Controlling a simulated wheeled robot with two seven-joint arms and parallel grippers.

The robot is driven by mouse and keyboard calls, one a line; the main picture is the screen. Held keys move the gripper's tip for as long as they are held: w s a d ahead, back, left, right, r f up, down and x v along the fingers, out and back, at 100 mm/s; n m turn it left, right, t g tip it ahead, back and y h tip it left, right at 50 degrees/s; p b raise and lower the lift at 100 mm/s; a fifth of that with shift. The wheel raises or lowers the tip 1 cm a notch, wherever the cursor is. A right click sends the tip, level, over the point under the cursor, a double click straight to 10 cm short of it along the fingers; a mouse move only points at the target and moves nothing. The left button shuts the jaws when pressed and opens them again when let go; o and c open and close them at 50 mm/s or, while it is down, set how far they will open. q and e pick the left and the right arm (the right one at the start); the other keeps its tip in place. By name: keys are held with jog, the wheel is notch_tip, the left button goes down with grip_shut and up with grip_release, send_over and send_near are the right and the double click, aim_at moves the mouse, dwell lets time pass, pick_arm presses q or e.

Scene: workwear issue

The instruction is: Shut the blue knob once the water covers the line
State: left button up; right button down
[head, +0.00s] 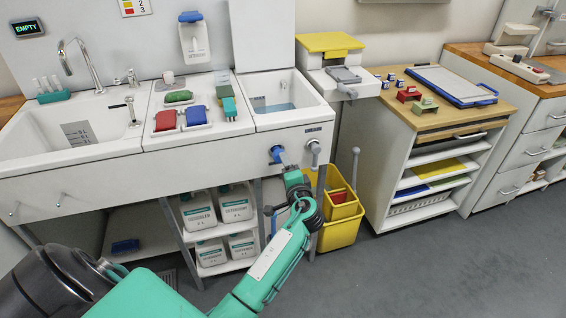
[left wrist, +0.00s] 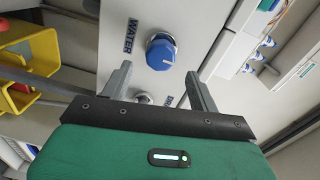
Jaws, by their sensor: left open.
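The blue knob (head: 277,153) is on the front panel below the right-hand basin (head: 318,104). In the left wrist view the blue knob (left wrist: 160,52) sits beside a "WATER" label. My left gripper (head: 287,169) is close in front of it. Its fingers (left wrist: 158,72) are open, apart on either side of the knob's lower part in the picture, with nothing held; contact is not clear. Bluish water (head: 274,108) lies in the basin, with a grey level marking (head: 258,101) on the inner wall. Whether the water covers the line is too small to tell. My right gripper is not in view.
A grey knob (head: 314,147) sits just right of the blue one. Red (head: 165,121) and blue (head: 196,115) items lie on the counter left of the basin. White canisters (head: 235,204) stand below, and a yellow bin (head: 339,232) is at the right.

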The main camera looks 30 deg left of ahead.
pick_arm(q)
jog(key=v, duration=0.9)
jog(key=shift+b, duration=0.3)
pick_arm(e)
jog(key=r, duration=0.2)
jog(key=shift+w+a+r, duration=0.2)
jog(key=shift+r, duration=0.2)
pick_arm(q)
jog(key=shift+f, duration=0.1)
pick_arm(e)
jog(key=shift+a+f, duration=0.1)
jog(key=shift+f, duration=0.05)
